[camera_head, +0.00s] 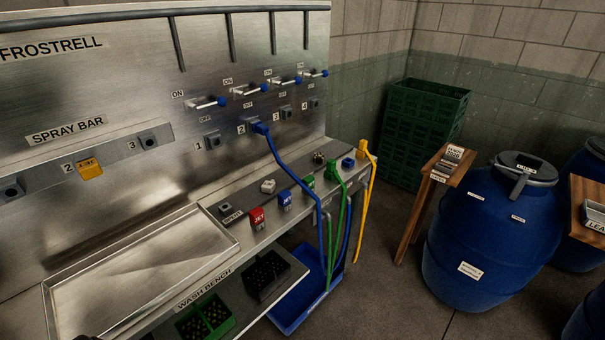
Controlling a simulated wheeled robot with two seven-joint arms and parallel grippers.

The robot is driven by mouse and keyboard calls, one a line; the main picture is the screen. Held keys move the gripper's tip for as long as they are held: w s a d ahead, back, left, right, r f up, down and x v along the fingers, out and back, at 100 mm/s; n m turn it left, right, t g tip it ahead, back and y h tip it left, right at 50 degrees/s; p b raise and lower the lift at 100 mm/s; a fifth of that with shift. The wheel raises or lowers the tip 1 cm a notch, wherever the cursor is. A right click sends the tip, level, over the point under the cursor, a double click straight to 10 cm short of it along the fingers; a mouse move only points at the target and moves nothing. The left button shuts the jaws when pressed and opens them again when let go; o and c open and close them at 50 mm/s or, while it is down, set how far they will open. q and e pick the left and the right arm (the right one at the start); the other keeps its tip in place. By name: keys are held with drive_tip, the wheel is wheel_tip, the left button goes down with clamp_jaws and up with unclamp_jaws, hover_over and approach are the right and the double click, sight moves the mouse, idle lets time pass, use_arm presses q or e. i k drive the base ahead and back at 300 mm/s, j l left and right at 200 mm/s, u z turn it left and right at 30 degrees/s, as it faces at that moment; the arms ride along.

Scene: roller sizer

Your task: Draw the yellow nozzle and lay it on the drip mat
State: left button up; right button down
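A yellow block-shaped nozzle (90,168) with a dark label sits in socket 2 of the spray bar (150,140) on the steel back panel. Socket 3 beside it is empty. I cannot pick out a drip mat for certain; a shallow steel tray (215,240) lies on the bench below the spray bar. A yellow hose with a yellow end fitting (363,150) hangs at the bench's right end. Neither of my grippers can be made out; only a small dark shape shows at the bottom left edge.
Red (257,218), blue (285,200) and green (308,182) nozzles stand along the bench's front strip. A blue hose (285,168) runs from panel outlet 2 down past the bench edge. Blue-handled valves (208,103) stick out above. Green crates (425,125) and a blue barrel (490,230) stand right.

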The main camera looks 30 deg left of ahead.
sight(89, 169)
drive_tip(key=u, duration=2.2)
